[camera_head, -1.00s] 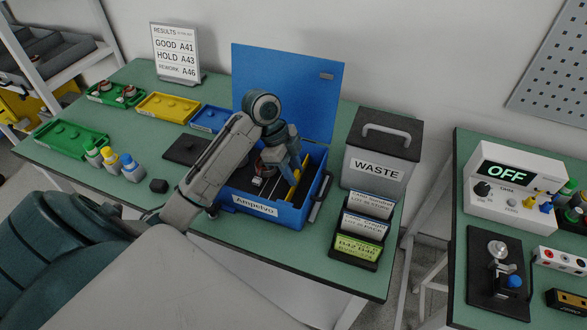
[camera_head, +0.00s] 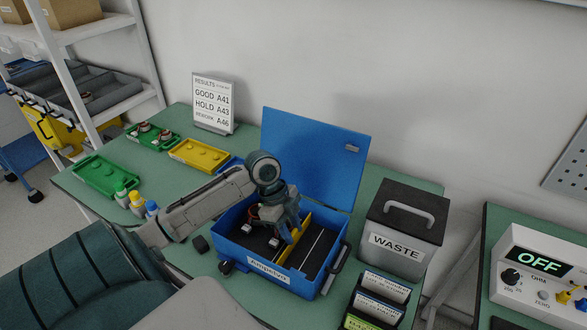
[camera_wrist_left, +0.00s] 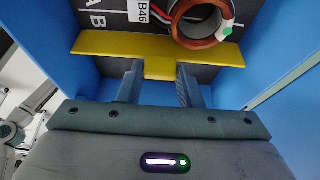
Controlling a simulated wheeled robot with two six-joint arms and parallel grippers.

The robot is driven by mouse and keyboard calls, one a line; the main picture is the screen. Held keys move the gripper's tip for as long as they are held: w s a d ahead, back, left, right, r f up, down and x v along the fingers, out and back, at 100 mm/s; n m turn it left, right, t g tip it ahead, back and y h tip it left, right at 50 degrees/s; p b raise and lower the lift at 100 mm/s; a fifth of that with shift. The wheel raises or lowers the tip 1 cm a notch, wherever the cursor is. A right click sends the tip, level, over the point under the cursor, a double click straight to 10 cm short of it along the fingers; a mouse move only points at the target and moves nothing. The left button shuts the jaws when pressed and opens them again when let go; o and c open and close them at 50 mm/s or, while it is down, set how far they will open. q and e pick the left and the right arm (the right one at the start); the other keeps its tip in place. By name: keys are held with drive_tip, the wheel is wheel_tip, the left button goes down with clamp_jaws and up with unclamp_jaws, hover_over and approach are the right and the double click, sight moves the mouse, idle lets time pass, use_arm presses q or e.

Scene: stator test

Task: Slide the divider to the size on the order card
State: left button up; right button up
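The blue case (camera_head: 229,248), labelled Ampelvo, stands open on the green table with its lid (camera_head: 318,150) up. A yellow divider (camera_head: 297,243) crosses its dark inside. In the left wrist view the divider (camera_wrist_left: 105,44) shows a middle tab. My left gripper (camera_head: 292,228) reaches down into the case at the divider. A copper-wound stator (camera_wrist_left: 200,38) lies beyond the divider near a B46 label (camera_wrist_left: 139,10). A green card (camera_head: 358,323) is cut off at the lower edge. My right gripper is out of view.
A WASTE bin (camera_head: 400,230) and a card rack (camera_head: 350,307) stand right of the case. A results sign (camera_head: 212,103), green trays (camera_head: 105,176), a yellow tray (camera_head: 199,155) and bottles (camera_head: 137,205) are at the left. A meter reading OFF (camera_head: 535,270) is far right.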

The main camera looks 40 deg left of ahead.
use_arm(q)
drive_tip(key=o, duration=0.4)
drive_tip(key=shift+c, duration=0.2)
drive_tip(key=shift+o, duration=0.5)
drive_tip(key=shift+a+r, duration=0.1)
drive_tip(key=shift+r, duration=0.1)
drive_tip(key=b+v, duration=0.1)
drive_tip(key=v, duration=0.9)
drive_tip(key=shift+r, duration=0.15)
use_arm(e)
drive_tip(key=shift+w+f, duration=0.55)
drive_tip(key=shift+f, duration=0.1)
use_arm(q)
drive_tip(key=shift+s+a, duration=0.1)
drive_tip(key=shift+a, duration=0.05)
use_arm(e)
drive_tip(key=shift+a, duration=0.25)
